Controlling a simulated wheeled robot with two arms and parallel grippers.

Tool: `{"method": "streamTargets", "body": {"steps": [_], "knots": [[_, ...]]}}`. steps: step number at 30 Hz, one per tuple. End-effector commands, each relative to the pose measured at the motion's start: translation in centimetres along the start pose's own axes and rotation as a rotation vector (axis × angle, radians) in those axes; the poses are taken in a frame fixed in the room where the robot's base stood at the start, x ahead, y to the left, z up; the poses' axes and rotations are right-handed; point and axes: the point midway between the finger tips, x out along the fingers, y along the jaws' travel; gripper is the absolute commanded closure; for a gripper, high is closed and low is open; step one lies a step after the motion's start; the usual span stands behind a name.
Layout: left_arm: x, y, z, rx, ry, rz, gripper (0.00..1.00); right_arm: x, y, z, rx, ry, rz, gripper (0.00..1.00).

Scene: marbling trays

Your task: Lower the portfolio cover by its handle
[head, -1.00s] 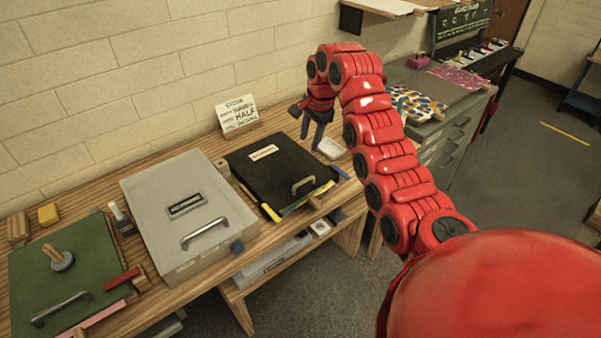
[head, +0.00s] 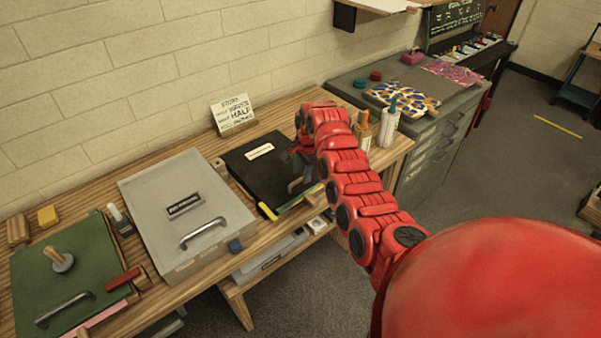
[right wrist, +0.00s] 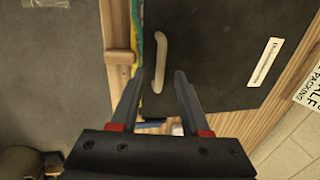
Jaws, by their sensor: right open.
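The black portfolio (head: 258,172) with a white label (head: 260,151) lies on the wooden bench. Coloured sheets (head: 295,200) show at its front edge, and I cannot tell how far its cover is raised. My right gripper (head: 297,183) is open over the portfolio's front right part and hides most of the handle in the head view. In the right wrist view the pale handle (right wrist: 160,55) shows on the black cover (right wrist: 215,45). Its lower end appears between the open fingertips (right wrist: 160,78); I cannot tell whether they touch it. My left gripper is not in view.
A grey portfolio (head: 160,192) with a handle lies to the left, and a green one (head: 85,262) beyond it. A lettered card (head: 232,113) stands behind. Bottles (head: 388,126) stand at the bench's right end. A wood block (right wrist: 120,56) is beside the cover.

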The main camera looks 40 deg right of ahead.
Motion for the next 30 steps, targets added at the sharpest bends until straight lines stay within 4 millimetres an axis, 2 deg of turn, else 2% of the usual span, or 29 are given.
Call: {"method": "streamTargets", "body": {"steps": [7, 17, 20, 25, 30], "knots": [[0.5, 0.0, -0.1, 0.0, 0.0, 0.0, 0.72, 1.6, 0.0, 0.0, 0.0, 0.001, 0.0, 0.54], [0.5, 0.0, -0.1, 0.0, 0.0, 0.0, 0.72, 1.9, 0.0, 0.0, 0.001, 0.001, -0.002, 0.54], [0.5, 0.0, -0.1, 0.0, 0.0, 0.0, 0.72, 1.9, 0.0, 0.0, 0.001, 0.001, -0.001, 0.69], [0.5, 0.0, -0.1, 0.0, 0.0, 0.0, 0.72, 1.9, 0.0, 0.0, 0.001, 0.001, -0.001, 0.99], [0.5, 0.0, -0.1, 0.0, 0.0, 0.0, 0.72, 1.9, 0.0, 0.0, 0.001, 0.001, -0.001, 1.0]]}}
